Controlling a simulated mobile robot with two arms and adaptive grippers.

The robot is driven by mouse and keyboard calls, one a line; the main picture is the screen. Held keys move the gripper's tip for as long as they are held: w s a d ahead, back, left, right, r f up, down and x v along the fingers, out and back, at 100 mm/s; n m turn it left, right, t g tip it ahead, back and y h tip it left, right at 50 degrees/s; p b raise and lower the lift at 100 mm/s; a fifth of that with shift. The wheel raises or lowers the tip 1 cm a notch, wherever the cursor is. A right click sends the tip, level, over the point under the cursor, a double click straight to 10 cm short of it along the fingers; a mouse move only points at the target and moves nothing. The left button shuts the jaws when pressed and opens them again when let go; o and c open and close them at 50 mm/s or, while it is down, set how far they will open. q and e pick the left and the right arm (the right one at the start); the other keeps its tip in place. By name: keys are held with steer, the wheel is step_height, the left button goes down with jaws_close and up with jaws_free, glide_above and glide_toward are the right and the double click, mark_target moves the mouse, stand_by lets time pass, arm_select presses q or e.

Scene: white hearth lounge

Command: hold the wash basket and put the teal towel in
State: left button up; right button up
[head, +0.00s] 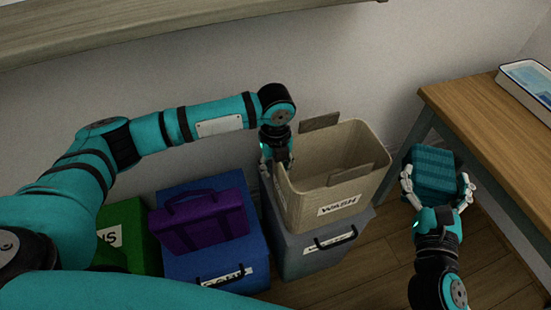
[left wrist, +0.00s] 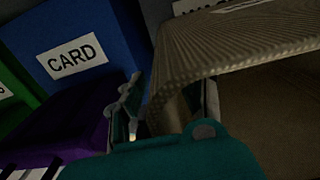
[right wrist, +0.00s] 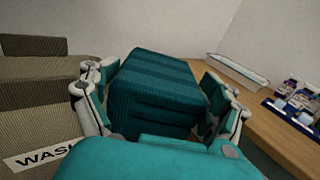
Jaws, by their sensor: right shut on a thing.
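The tan wash basket (head: 360,187), labelled WASH, stands upright on a grey bin, its top open and its visible inside empty. My left gripper (head: 277,163) is at its left rim. In the left wrist view its fingers (left wrist: 165,110) are apart, one on each side of the basket wall, with a gap showing. My right gripper (head: 436,188) is shut on the folded teal towel (head: 433,168) and holds it in the air to the right of the basket. The towel also shows between the fingers in the right wrist view (right wrist: 155,90).
A wooden table (head: 475,108) with a tray (head: 527,85) is at the right. The grey bin (head: 308,250), a blue bin (head: 240,265) with a purple bag (head: 200,222) on it, and a green bin (head: 125,225) line the wall. A shelf (head: 150,22) runs above.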

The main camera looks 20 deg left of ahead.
arm_select(q)
steer(key=shift+f, duration=0.15)
steer(key=shift+c, duration=0.3)
jaws_close()
stand_by(1.2)
